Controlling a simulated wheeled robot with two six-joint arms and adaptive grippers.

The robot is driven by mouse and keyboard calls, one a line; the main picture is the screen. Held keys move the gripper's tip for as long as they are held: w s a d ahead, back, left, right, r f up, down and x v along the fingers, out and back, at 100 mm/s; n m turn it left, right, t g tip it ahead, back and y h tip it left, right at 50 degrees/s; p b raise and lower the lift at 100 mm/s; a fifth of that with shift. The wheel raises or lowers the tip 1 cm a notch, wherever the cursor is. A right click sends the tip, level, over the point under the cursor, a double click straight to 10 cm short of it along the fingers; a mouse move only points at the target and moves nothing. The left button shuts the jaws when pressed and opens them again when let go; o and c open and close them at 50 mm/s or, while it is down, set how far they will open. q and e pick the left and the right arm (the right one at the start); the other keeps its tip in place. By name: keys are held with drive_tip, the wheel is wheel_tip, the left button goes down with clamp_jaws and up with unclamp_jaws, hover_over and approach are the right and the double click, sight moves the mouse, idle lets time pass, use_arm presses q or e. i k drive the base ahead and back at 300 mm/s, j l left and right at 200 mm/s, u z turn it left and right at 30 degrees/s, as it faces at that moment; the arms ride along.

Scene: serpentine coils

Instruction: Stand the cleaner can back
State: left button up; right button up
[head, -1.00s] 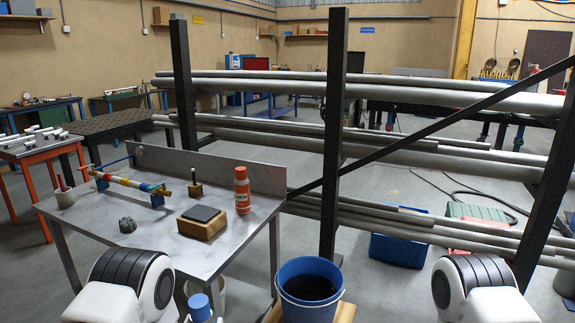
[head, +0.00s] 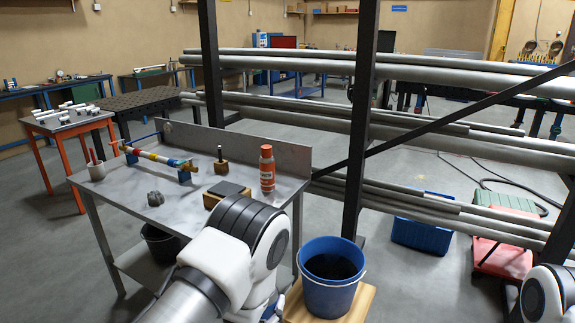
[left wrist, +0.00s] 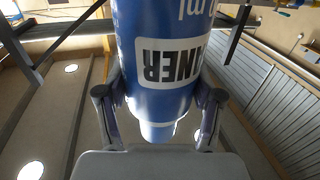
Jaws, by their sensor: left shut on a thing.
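The cleaner can is a blue cylinder (left wrist: 165,25) with a white label, and it fills the middle of the left wrist view. The label's letters appear upside down there. My left gripper (left wrist: 160,95) is shut on the can, one finger on each side. The can's narrower end lies toward the palm. In the head view my left arm covers the gripper, and I cannot make out the can clearly there. My right gripper is out of view; only a part of my right arm shows at the lower right.
A steel workbench (head: 130,205) carries an orange-red bottle (head: 267,170), a wooden block with a dark top (head: 226,193) and a small grey lump (head: 155,198). A blue bucket (head: 331,292) stands on a wooden top (head: 362,298) right of my left arm. A pipe rack (head: 365,110) stands behind.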

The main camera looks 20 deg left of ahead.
sight(267, 153)
drive_tip(key=j+z, duration=0.35)
drive_tip(key=j, duration=0.35)
drive_tip(key=j+z, duration=0.35)
drive_tip(key=j, duration=0.4)
drive_tip(key=k+j+z, duration=0.1)
drive_tip(key=j+z, duration=0.25)
drive_tip(key=j, duration=0.3)
